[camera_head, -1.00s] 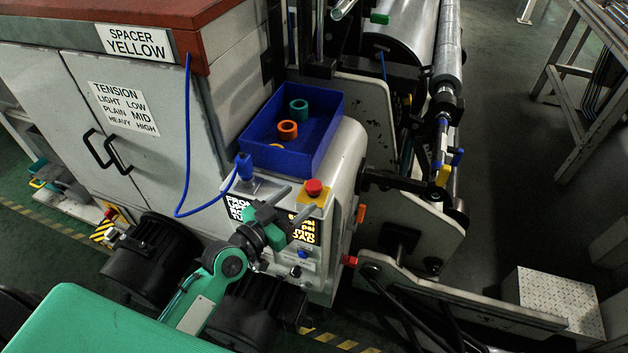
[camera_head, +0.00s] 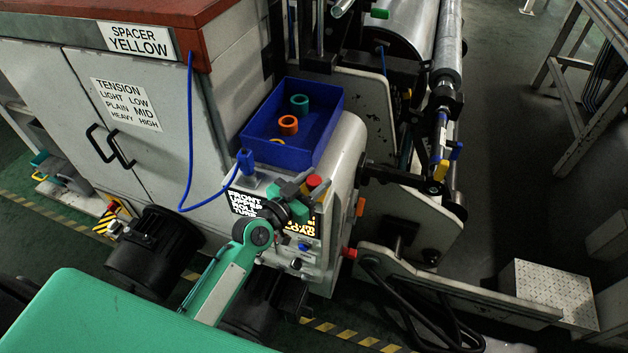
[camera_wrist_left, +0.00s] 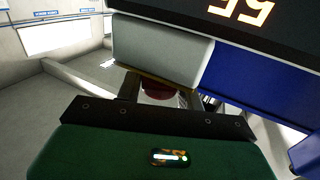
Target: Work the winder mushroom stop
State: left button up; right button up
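The red mushroom stop (camera_head: 314,181) sits on top of the winder's control box, beside the blue bin. My left gripper (camera_head: 318,178) is at the stop, with one finger on either side of it in the head view. The fingers are spread; I cannot tell whether they touch it. In the left wrist view a dark red round shape (camera_wrist_left: 158,91) shows between the fingers, partly hidden by the gripper body. The stop's yellow base is mostly covered by the gripper. My right gripper is not in view.
A blue bin (camera_head: 330,135) with a teal and an orange ring stands just behind the stop. A blue plug (camera_head: 245,162) with a blue cable stands to its left. A lit display (camera_head: 300,226) and small knobs are on the front face below. Rollers (camera_head: 447,50) are at the right.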

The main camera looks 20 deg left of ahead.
pick_arm(q)
grip_shut()
jog(key=shift+r+p, duration=0.9)
jog(key=shift+r, duration=0.25)
jog(key=o, duration=0.9)
grip_release()
jog(key=shift+f, duration=0.1)
